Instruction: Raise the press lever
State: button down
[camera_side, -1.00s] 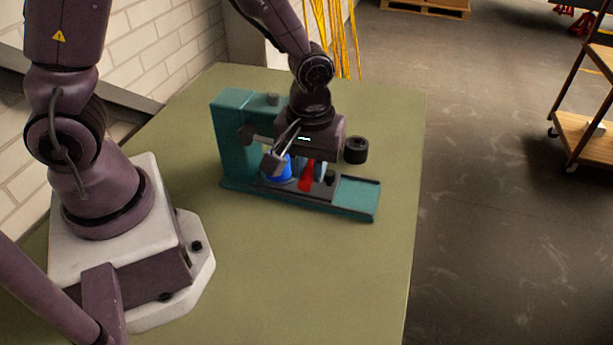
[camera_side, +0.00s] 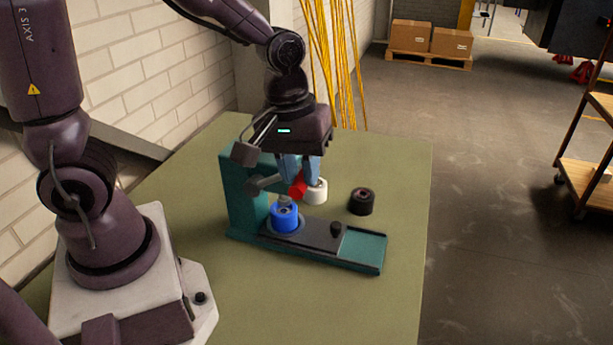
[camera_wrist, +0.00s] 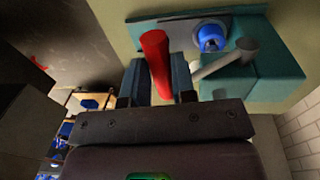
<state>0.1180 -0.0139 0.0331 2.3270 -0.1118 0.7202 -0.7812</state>
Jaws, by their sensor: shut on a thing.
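The teal press (camera_side: 244,192) stands on the green table. Its lever's red handle (camera_side: 298,187) is held between the fingers of my gripper (camera_side: 304,178), which is shut on it. The lever's grey arm (camera_side: 262,184) runs from the press column to the handle, about level, well above the press base. In the wrist view the red handle (camera_wrist: 157,62) sticks out between my fingers (camera_wrist: 158,85), and the grey lever arm (camera_wrist: 225,63) joins the teal press body. A blue wheel (camera_side: 285,217) sits upright on the press base under the ram, which shows just above it.
A white wheel (camera_side: 316,191) stands behind the press, partly hidden by my gripper. A dark wheel (camera_side: 361,201) stands to its right. The front of the green table (camera_side: 300,305) is clear.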

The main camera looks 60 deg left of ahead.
jog(key=shift+s+a+f, duration=0.35)
jog(key=shift+s+a, duration=0.4)
jog(key=shift+s, duration=0.05)
jog(key=c, duration=0.9)
grip_release()
jog(key=shift+c, duration=0.2)
jog(key=shift+d, duration=0.1)
notch_tip(320, 180, up, 13)
jog(key=a, duration=0.1)
jog(key=shift+s, duration=0.35)
jog(key=s+a+f+m+t+y, duration=0.1)
jog(key=s+m+t, duration=0.3)
jog(key=s+m, duration=0.2)
jog(key=m, duration=0.2)
jog(key=shift+a+m, duration=0.15)
jog(key=shift+m, duration=0.25)
